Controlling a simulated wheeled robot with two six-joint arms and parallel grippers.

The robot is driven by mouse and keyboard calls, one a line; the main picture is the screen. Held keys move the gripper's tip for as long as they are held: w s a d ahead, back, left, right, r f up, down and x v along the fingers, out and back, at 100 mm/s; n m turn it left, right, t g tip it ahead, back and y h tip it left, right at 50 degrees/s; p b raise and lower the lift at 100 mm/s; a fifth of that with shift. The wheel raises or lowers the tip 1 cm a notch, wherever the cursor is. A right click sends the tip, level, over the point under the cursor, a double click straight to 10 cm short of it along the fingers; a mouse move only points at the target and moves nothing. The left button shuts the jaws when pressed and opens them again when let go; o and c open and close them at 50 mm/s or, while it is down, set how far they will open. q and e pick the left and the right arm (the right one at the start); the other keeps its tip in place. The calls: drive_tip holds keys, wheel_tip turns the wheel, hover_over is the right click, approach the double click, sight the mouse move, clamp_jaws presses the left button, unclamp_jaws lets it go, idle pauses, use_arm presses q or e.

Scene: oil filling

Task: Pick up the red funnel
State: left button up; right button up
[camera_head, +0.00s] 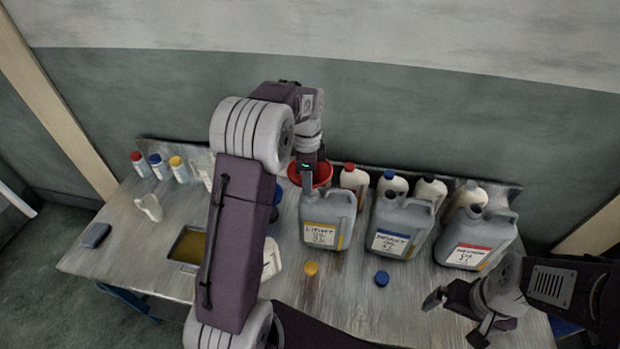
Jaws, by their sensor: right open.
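The red funnel (322,175) is near the back of the table, just behind the left grey canister (326,220). Its red rim shows, while its lower part is hidden by the canister and my arm. My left gripper (309,168) points down at the funnel's left part, right at its rim. Its fingertips are not clear, so I cannot tell whether they touch or hold the funnel. My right gripper (458,312) is open and empty over the table's front right, well away from the funnel.
Two more grey canisters (402,228) (476,240) stand to the right, with several white bottles (354,182) behind. A yellow cap (311,268) and a blue cap (382,278) lie in front. A yellow-bottomed tray (188,246) and small bottles (160,167) are at the left.

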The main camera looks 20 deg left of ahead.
use_arm(q)
drive_tip(key=shift+w+a+f, duration=0.1)
drive_tip(key=shift+f, duration=0.2)
drive_tip(key=shift+r, duration=0.1)
clamp_jaws()
idle(1.1)
